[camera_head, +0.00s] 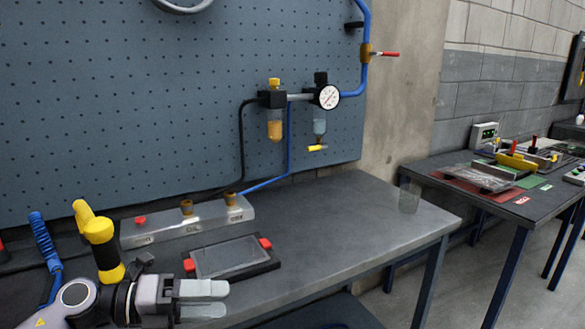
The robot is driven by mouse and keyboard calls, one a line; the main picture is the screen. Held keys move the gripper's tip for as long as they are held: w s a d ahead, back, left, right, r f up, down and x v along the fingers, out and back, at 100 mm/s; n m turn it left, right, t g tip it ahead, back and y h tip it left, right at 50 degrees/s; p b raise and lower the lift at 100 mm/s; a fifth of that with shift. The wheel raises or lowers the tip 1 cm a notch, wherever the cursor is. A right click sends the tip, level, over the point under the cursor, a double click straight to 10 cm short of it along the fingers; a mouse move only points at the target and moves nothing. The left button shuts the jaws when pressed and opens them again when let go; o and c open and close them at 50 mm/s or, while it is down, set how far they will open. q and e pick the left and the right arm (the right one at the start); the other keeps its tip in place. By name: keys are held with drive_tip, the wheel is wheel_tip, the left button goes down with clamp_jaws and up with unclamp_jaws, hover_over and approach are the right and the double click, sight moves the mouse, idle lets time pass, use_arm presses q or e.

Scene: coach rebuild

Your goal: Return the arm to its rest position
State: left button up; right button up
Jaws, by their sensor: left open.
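My left gripper (205,299) is at the lower left, over the front part of the grey workbench (330,212). Its two pale fingers point right and are apart, with nothing between them. It is in front of a black tray (262,268) with a clear plate and red corner clips. I cannot tell its exact height above the bench. My right gripper is out of view.
A grey manifold block (185,226) is behind the tray. A yellow-and-black upright piece (98,236) and a blue coiled hose (45,240) are close to the left arm. A clear cup (409,196) stands at the bench's right end. The bench between tray and cup is clear.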

use_arm(q)
drive_tip(key=s+a+f+n+t+y, duration=0.2)
drive_tip(key=s+f+n+y, duration=0.2)
drive_tip(key=f+n, duration=0.6)
drive_tip(key=s+a+f+n+t+y, duration=0.2)
drive_tip(key=s+f+n+y, duration=0.3)
drive_tip(key=s+f+n, duration=0.4)
drive_tip(key=s+a+f+n+t+y+b, duration=0.1)
drive_tip(key=s+f+n+y, duration=0.3)
drive_tip(key=f+n, duration=0.6)
drive_tip(key=s+a+n+t, duration=0.1)
drive_tip(key=s+n, duration=0.1)
drive_tip(key=n, duration=0.3)
drive_tip(key=shift+s+a+f, duration=0.2)
drive_tip(key=shift+f, duration=0.2)
drive_tip(key=shift+w, duration=0.1)
